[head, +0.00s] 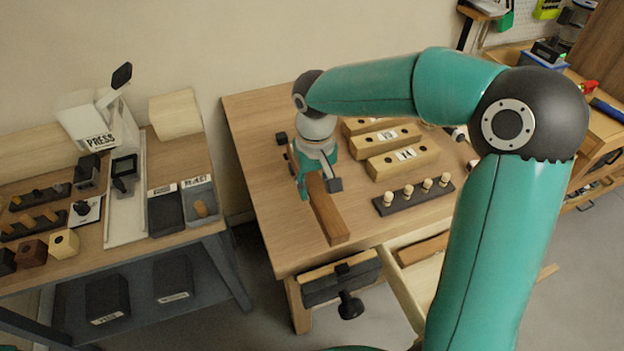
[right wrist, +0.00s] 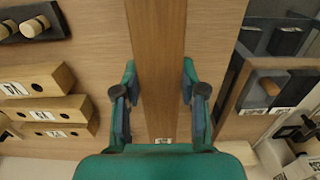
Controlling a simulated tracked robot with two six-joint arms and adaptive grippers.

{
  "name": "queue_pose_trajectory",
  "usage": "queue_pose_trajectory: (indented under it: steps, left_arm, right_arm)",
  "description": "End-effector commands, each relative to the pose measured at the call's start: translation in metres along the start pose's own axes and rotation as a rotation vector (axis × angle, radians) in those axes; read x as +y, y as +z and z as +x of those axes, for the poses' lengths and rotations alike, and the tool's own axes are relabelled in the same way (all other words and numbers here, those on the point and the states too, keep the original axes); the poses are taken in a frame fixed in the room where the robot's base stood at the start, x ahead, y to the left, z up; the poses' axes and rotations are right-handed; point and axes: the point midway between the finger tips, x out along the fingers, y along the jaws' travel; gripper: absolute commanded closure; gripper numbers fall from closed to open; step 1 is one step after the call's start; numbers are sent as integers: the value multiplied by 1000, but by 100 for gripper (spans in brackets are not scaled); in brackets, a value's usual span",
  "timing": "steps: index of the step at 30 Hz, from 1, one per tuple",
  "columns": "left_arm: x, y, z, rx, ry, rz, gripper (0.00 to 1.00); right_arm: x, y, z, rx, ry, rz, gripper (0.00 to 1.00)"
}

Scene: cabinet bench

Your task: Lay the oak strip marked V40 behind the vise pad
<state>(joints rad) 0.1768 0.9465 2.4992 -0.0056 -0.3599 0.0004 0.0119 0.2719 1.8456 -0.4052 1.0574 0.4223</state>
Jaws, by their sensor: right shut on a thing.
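My right gripper (head: 316,178) is shut on a long brown wooden strip (head: 328,215), over the left part of the wooden bench (head: 255,130). The strip's near end points toward the bench's front edge. In the right wrist view the strip (right wrist: 156,50) runs between the two fingers (right wrist: 160,110). A small label (right wrist: 162,140) shows on it, too small to read. The dark vise (head: 340,283), with a wood-topped jaw, is fixed at the bench's front, just nearer than the strip's end. I cannot make out a separate pad. My left gripper is out of view.
Several pale labelled blocks (head: 403,159) lie right of the gripper. A dark rack with several pegs (head: 413,195) stands in front of them. An open drawer (head: 405,290) juts from the bench front.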

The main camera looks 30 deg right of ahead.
Motion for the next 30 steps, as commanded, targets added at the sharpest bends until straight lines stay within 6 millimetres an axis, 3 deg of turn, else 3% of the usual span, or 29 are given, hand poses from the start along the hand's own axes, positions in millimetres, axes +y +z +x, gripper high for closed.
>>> queue_pose_trajectory:
  steps: [15, 30]
  left_arm:
    - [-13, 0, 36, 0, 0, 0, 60]
    - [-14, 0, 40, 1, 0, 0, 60]
  right_arm:
    - [4, 1, 48, 0, 0, 10, 100]
    - [4, 1, 54, 0, 0, 11, 100]
